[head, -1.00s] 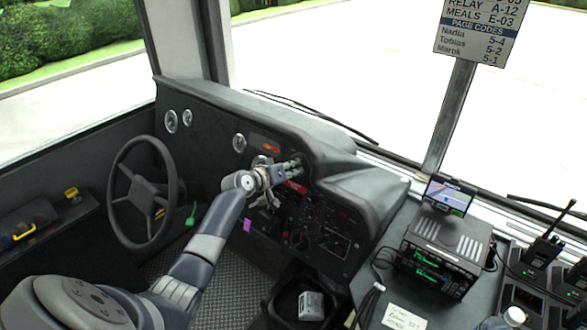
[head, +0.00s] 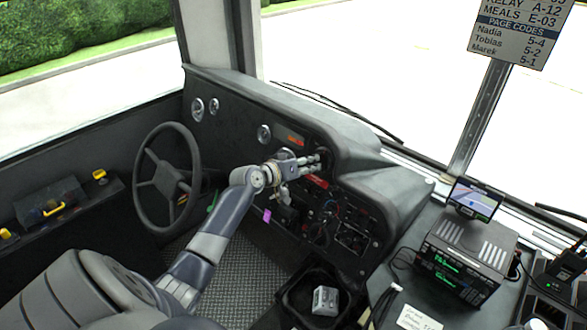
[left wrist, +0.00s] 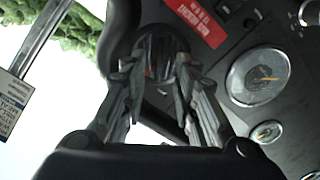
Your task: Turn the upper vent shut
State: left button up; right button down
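The upper vent is a dark round outlet in the dashboard; in the left wrist view the vent (left wrist: 158,50) shows just beyond and between the fingertips. In the head view it is mostly hidden behind my left gripper (head: 316,162), which reaches to the upper right part of the dashboard. In the left wrist view my left gripper (left wrist: 157,75) has its two fingers apart, one on each side of the vent's face. Whether they touch it I cannot tell. The vent's open or shut setting is too dark to read. My right gripper is not in view.
The steering wheel (head: 166,183) stands left of my left arm. A red label (left wrist: 200,18) and a round gauge (left wrist: 257,76) are beside the vent. A radio unit (head: 465,255) with a small screen (head: 475,200) stands on the right console. A dark bin (head: 298,297) is below the dashboard.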

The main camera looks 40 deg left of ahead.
pick_arm(q)
jog(key=v, duration=0.7)
jog(key=shift+s, duration=0.25)
jog(key=shift+d, duration=0.1)
